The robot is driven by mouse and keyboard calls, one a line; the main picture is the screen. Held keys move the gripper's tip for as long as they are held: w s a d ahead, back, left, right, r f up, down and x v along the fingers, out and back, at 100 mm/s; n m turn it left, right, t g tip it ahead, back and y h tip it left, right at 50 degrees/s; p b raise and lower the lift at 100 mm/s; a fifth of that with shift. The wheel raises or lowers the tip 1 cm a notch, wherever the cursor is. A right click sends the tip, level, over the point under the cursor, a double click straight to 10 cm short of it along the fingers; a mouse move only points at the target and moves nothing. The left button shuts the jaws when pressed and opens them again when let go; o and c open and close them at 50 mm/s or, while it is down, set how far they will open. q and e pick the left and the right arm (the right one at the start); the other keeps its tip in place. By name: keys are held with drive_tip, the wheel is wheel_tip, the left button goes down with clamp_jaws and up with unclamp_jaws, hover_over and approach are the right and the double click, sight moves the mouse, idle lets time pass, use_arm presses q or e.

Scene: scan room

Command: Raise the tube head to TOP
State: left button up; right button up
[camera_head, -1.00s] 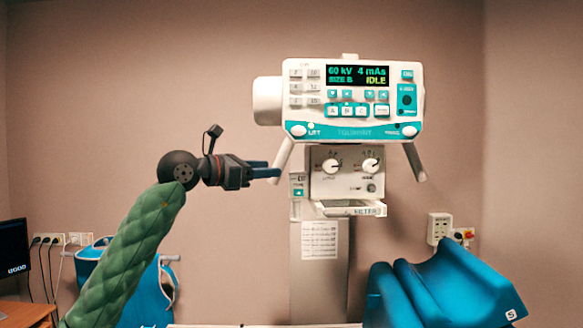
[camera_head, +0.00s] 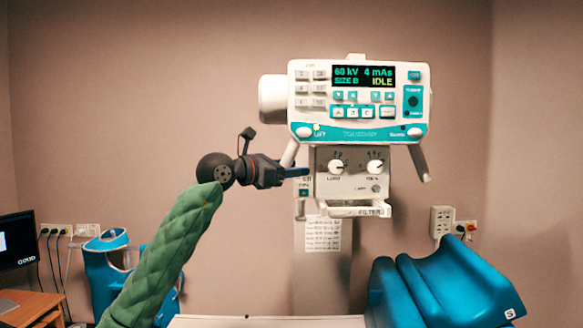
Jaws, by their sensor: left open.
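The white-and-teal tube head (camera_head: 357,100) is in the middle of the head view, on a column. Its display (camera_head: 363,77) reads 60 kV, 4 mAs, IDLE. A left handle (camera_head: 290,152) and a right handle (camera_head: 418,163) slant down from it. My right gripper is not in view.
Blue padded furniture (camera_head: 440,280) is at the lower right. A blue apron-like item (camera_head: 107,262) hangs at the left. A monitor (camera_head: 16,240) stands on a desk (camera_head: 30,308). A wall box (camera_head: 442,222) is behind. A pale surface (camera_head: 265,321) edges the bottom.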

sight(291, 133)
use_arm(q)
drive_tip(key=shift+c, duration=0.5)
